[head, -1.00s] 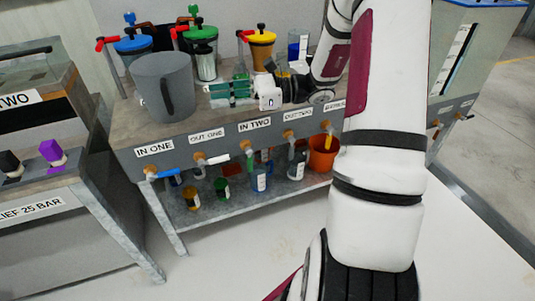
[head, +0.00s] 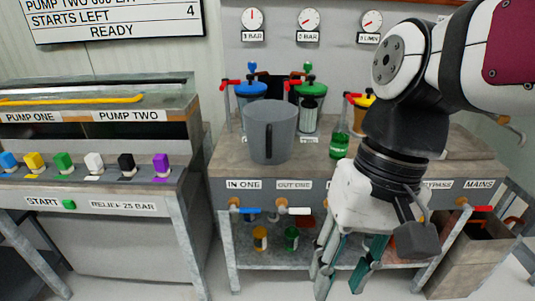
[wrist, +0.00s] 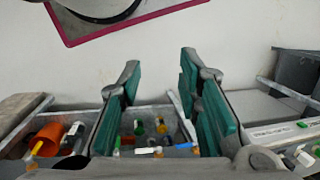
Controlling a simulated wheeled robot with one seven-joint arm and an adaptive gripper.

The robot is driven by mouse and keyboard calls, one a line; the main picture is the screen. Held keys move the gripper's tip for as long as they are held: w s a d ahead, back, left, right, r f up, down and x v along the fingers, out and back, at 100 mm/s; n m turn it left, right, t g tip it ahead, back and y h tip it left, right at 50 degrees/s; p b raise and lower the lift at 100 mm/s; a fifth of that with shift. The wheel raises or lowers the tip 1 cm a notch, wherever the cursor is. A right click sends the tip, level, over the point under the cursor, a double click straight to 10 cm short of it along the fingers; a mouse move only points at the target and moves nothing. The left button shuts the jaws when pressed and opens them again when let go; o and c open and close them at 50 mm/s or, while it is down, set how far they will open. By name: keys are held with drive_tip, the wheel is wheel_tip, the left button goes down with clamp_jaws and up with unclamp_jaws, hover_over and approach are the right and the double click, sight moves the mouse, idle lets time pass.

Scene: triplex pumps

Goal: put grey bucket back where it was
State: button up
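The grey bucket (head: 269,132) stands upright on the bench top, behind the IN ONE and OUT ONE labels, with its dark handle facing me. My gripper (head: 338,282) is in front of the bench, right of and below the bucket, fingers pointing down. The fingers are apart with nothing between them, as the wrist view (wrist: 160,105) also shows. The gripper does not touch the bucket. I cannot pick out the bucket surely in the wrist view.
Blue-lidded (head: 251,92) and green-lidded (head: 311,98) vessels stand behind the bucket; a green bottle (head: 339,145) is to its right. A button console (head: 100,190) is at left. Floor in front is clear.

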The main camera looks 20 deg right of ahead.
drive_tip(key=s+d+n+t+h, duration=0.1)
drive_tip(key=d, duration=0.1)
drive_tip(key=s+d+n+t+h, duration=0.1)
drive_tip(key=s+n, duration=0.1)
drive_tip(key=shift+s+d+f+h, duration=0.1)
drive_tip(key=shift+d+f+h, duration=0.1)
drive_tip(key=shift+d+h, duration=0.2)
drive_tip(key=shift+r, duration=0.15)
wheel_tip(320, 180, up, 21)
drive_tip(key=t+p, duration=0.3)
drive_tip(key=p, duration=1.6)
drive_tip(key=shift+a, duration=0.25)
